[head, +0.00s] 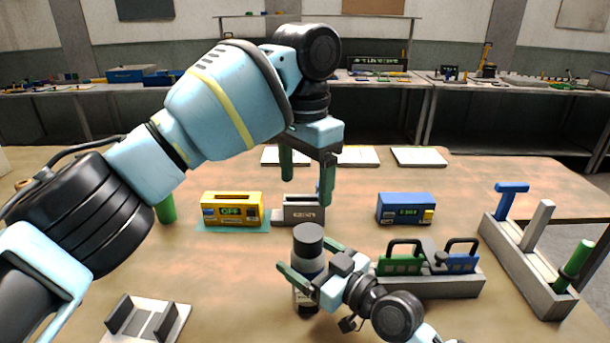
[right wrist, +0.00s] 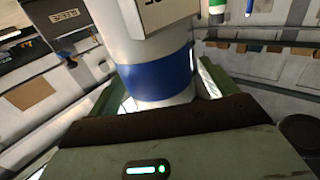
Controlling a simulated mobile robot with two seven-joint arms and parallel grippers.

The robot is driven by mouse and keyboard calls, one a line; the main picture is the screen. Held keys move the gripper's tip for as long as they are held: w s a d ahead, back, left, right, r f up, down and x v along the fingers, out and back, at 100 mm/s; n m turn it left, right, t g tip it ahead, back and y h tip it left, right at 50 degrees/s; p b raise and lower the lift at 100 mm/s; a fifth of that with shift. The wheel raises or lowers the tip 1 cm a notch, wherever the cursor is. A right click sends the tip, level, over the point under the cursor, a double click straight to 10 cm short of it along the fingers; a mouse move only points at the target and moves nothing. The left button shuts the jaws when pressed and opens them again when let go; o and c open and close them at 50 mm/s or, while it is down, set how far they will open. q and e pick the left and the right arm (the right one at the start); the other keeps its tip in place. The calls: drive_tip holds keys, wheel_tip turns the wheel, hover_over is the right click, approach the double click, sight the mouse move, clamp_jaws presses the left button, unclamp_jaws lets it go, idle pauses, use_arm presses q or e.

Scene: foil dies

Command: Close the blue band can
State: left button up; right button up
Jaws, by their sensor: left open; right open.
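The blue band can (head: 310,268) stands upright on the table in the head view, white with a dark grey lid (head: 308,233) on top. I cannot tell how tightly the lid sits. In the right wrist view the can's white body and blue band (right wrist: 158,77) fill the middle; its top is out of frame. My right gripper (head: 305,257) is open, with its green fingers on either side of the can. I cannot tell whether they touch it. My left gripper (head: 307,186) is open and empty, fingers pointing down, higher than the lid.
Behind the can stand a yellow box (head: 232,209) on a teal mat, a grey labelled holder (head: 300,212) and a blue box (head: 405,209). A grey rack with green and blue handles (head: 430,285) is to the right. A grey tray (head: 146,321) lies front left.

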sight(321, 267)
drive_tip(key=shift+v, duration=3)
